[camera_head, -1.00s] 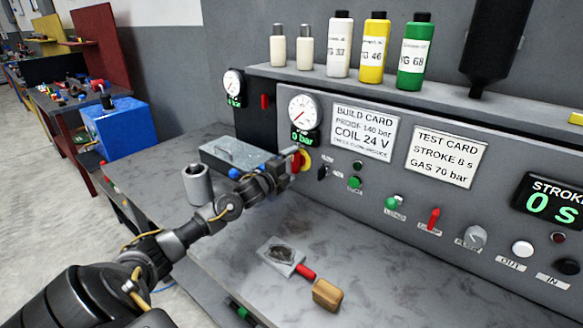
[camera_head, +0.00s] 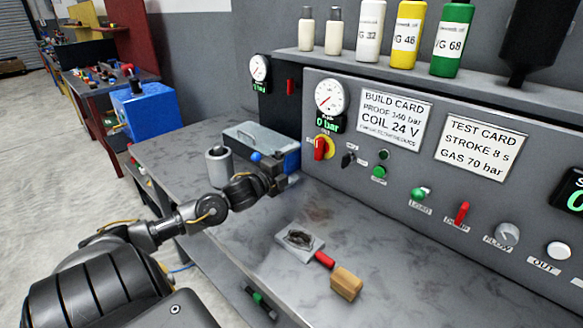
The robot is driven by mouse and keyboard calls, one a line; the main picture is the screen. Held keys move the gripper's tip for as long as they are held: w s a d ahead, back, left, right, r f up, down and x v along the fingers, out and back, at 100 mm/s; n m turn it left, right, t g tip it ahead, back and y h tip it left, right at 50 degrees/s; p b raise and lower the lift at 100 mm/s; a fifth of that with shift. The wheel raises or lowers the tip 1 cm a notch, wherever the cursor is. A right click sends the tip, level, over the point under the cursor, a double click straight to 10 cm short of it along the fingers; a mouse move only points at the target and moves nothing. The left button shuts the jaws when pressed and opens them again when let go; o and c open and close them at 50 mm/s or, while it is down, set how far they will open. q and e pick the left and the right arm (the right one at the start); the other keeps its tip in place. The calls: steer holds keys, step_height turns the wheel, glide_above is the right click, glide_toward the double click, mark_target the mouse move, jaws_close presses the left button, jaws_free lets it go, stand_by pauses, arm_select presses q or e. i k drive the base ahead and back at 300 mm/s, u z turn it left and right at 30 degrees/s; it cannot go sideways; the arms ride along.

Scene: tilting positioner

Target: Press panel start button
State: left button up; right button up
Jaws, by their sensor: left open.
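The grey control panel (camera_head: 400,190) carries a green button (camera_head: 378,172) with a small label below it and a dark green lamp above. The label is too small to read. A second green control (camera_head: 418,193), marked LOAD, sits to its right. A red and yellow switch (camera_head: 321,148) and a black selector (camera_head: 348,159) are to its left. My left gripper (camera_head: 283,180) is open, low over the bench, left of the green button and apart from it. Its fingers are small and dark in the picture. My right gripper is not in view.
A grey and blue box (camera_head: 262,140) and a grey cylinder (camera_head: 219,165) stand close behind my left gripper. A plate with a dark patch (camera_head: 300,241), a red-handled tool and a wooden block (camera_head: 346,283) lie in front. Bottles (camera_head: 405,38) line the shelf above.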

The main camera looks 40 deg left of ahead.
mark_target(378, 172)
steer(key=k, duration=1)
